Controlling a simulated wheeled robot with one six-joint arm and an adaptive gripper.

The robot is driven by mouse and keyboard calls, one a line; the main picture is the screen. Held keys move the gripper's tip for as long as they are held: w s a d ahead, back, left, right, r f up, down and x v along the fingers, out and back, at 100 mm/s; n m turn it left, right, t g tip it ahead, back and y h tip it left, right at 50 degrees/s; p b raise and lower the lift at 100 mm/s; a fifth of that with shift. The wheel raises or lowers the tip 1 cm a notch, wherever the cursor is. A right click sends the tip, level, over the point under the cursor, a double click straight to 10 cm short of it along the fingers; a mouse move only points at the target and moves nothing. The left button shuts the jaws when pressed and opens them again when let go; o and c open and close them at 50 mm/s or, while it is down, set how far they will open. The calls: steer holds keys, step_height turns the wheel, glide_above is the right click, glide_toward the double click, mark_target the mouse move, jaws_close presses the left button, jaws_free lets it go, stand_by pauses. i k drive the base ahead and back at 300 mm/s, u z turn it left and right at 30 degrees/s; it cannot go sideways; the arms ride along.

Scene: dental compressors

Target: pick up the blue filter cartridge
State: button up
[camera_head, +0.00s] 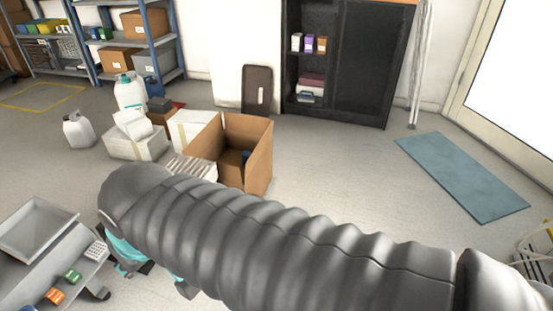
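A small blue object (31,308) shows at the bottom left on a grey cart (30,275), cut off by the picture's lower edge. It may be the blue filter cartridge, but too little shows to be sure. An orange piece (55,296) and a green piece (72,277) lie near it on the cart. My arm, in a ribbed grey sleeve, crosses the lower picture from the right and bends down beside the cart. My gripper cannot be made out. Teal and dark parts (122,256) show below the arm's bend, mostly hidden.
A grey tray (38,230) sits at the cart's back. An open cardboard box (250,165) stands behind my arm with something dark blue inside. White boxes (137,146) and jugs (78,130) stand farther left.

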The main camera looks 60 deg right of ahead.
mark_target(247, 154)
steer(key=z, duration=2.15)
steer(key=k, duration=1.2)
steer(key=z, duration=0.7)
steer(key=i, duration=0.85)
steer(key=u, duration=0.5)
steer(key=i, duration=1.25)
steer(key=u, duration=1.55)
steer(key=i, duration=0.55)
steer(key=u, duration=0.5)
